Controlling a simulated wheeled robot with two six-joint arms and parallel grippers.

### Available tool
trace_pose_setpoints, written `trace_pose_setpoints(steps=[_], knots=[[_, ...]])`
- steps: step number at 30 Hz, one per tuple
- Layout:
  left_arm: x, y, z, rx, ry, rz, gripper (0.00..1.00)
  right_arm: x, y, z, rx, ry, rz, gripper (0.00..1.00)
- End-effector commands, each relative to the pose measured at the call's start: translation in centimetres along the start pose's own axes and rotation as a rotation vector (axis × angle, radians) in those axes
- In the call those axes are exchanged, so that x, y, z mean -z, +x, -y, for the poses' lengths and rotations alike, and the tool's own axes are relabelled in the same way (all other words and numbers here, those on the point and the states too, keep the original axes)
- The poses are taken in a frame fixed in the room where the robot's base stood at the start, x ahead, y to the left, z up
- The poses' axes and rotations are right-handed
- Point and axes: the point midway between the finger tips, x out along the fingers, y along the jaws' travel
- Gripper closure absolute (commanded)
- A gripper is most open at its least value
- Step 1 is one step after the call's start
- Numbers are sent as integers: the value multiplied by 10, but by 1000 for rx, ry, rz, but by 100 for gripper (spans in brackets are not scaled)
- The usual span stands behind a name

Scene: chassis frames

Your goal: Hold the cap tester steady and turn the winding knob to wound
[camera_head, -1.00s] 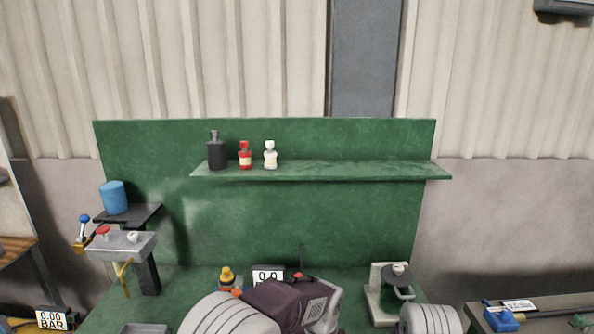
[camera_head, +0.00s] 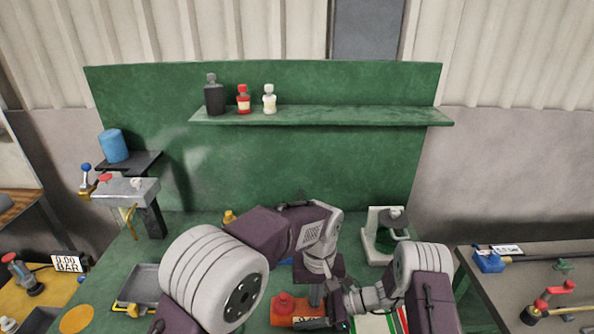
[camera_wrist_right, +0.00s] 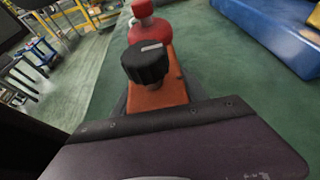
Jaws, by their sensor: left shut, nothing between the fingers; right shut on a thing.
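The cap tester (camera_head: 282,319) is an orange body with a red knobbed cap (camera_head: 284,303) on its left part, at the bottom middle of the head view. In the right wrist view its orange body (camera_wrist_right: 160,97) carries a black winding knob (camera_wrist_right: 145,64) with a white mark pointing right; the red cap (camera_wrist_right: 149,29) is behind it. My right gripper (camera_head: 333,307) is shut on the right end of the tester body, beside the knob. My left gripper (camera_head: 316,298) is shut and empty, pointing down just above the tester. In the head view the arms hide the knob.
A grey tray (camera_head: 137,285) lies at left on the green bench. A white-and-green stand (camera_head: 383,236) is at back right. A blue block (camera_wrist_right: 278,32) lies behind the tester. Bottles stand on the shelf (camera_head: 320,116). Side tables flank the bench.

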Motion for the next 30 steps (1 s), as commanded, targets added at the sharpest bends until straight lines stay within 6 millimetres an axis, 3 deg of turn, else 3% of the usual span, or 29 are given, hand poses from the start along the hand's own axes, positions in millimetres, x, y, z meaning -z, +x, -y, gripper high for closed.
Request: trace_pose_setpoints(steps=[4, 13, 14, 16, 26, 30], knots=[[0, -10, 0, 1, 0, 1, 100, 0, 0, 0, 1, 0, 1, 100], [-1, -10, 0, 1, 0, 2, 100, 0, 0, 0, 1, 0, 1, 100], [-1, -10, 0, 1, 0, 2, 100, 0, 0, 0, 1, 0, 1, 44], [-1, -10, 0, 1, 0, 2, 100, 0, 0, 0, 1, 0, 0, 24], [-1, -10, 0, 1, 0, 2, 100, 0, -2, 1, 2, 0, 0, 24], [0, -10, 0, 1, 0, 1, 100, 0, -23, 2, 6, 0, 0, 24]])
